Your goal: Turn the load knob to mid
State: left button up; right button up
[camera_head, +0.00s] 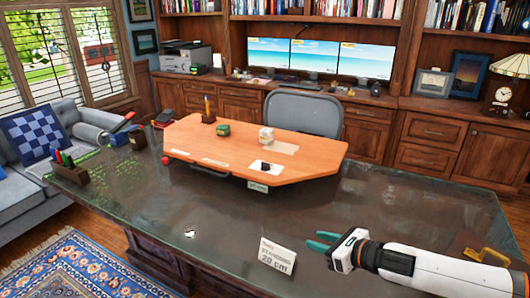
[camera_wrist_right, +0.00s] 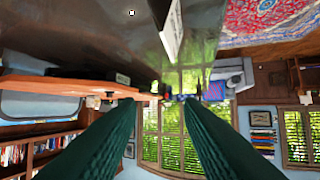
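An orange wooden board (camera_head: 215,150) sits on the dark desk. A small black knob-like piece (camera_head: 266,167) stands on a white plate near its front right. A pale block-like piece (camera_head: 267,135) stands farther back beside another white label. The lettering is too small to tell which is the load knob. My right gripper (camera_head: 318,241) is at the lower right, in front of the board and apart from it. Its green fingers also fill the right wrist view (camera_wrist_right: 160,105), spread with nothing between them. The board edge (camera_wrist_right: 70,86) shows there at the left. My left gripper is out of view.
A white "20 cm" card (camera_head: 277,256) stands on the desk just left of my right gripper. A green block (camera_head: 222,129) and a pen holder (camera_head: 209,110) are on the board. A pen box (camera_head: 70,170) is at the desk's left. The desk front (camera_head: 150,215) is mostly clear.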

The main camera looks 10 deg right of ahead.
aim_at(265, 167)
jog(key=i, duration=1.25)
